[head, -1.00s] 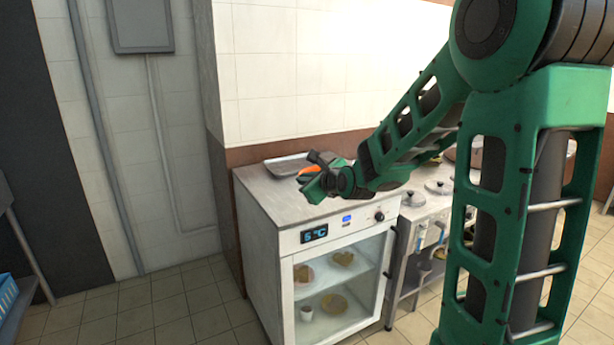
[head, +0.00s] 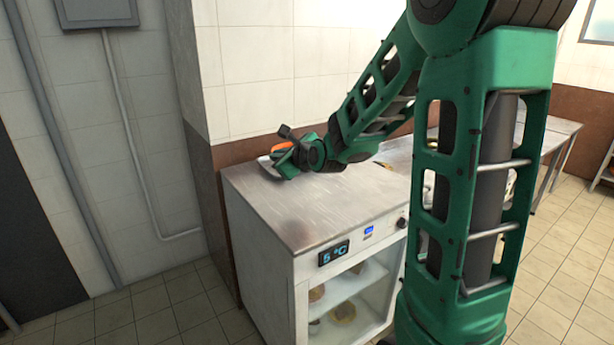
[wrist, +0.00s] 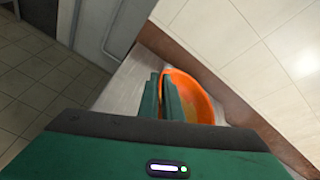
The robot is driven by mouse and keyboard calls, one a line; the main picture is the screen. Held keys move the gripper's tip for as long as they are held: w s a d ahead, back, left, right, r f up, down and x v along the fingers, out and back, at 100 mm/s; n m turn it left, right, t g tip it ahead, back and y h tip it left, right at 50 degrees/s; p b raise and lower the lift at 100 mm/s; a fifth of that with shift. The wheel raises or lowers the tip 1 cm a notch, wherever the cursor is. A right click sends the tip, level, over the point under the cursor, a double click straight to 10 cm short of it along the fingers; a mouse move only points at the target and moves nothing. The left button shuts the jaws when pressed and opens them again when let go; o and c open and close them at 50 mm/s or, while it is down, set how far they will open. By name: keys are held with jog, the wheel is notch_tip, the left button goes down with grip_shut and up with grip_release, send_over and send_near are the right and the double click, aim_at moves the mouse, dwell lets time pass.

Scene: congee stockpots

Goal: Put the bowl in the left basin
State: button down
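The orange bowl (head: 283,146) is at the end of my arm, above the far part of the white cabinet's top. In the wrist view the bowl (wrist: 198,92) is tilted, with its open side partly visible. My gripper (head: 283,162) has its green fingers close together at the bowl's near rim, one finger inside and one outside. In the wrist view my gripper (wrist: 161,95) looks shut on that rim, and the fingers hide part of the bowl. No basin is in view.
The cabinet (head: 300,225) has a bare metal top and a glass door with dishes inside. A tiled wall (head: 265,70) rises close behind. Open tiled floor (head: 150,315) lies to the left; counters extend right.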

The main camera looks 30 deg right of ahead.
jog(key=shift+w+d, duration=0.15)
jog(key=shift+w, duration=0.15)
jog(key=shift+w+d+f, duration=0.2)
jog(key=shift+d+f, duration=1.65)
jog(key=shift+d, duration=0.05)
jog(key=shift+w+d+f, duration=0.2)
jog(key=shift+d+f, duration=1.6)
jog(key=shift+d, duration=0.15)
jog(key=shift+w+d+f, duration=0.2)
jog(key=shift+d+f, duration=1.65)
jog(key=shift+d, duration=0.05)
jog(key=c, duration=1.9)
grip_release()
jog(key=shift+c, duration=0.2)
